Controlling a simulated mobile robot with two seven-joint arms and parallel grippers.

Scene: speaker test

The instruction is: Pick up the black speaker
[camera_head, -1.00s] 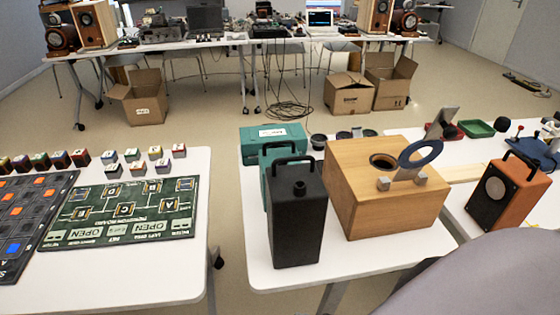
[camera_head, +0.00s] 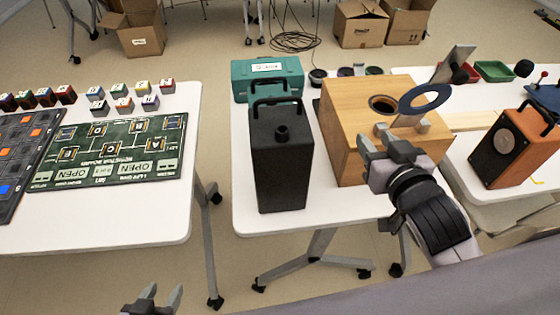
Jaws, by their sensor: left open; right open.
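The black speaker (camera_head: 279,160) stands upright on the white table in the middle, with a black handle on top and a round knob on its upper face. My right gripper (camera_head: 381,143) is open and empty, to the right of the speaker and in front of the wooden box, apart from the speaker. My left gripper (camera_head: 160,293) is open and empty at the bottom edge, low and left of the speaker. Only its fingertips show.
A wooden box (camera_head: 345,125) stands close right of the speaker, and a teal case (camera_head: 268,72) lies behind it. An orange speaker (camera_head: 515,147) is further right. A green board (camera_head: 105,150) lies on the left table (camera_head: 130,226). A gap separates the two tables.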

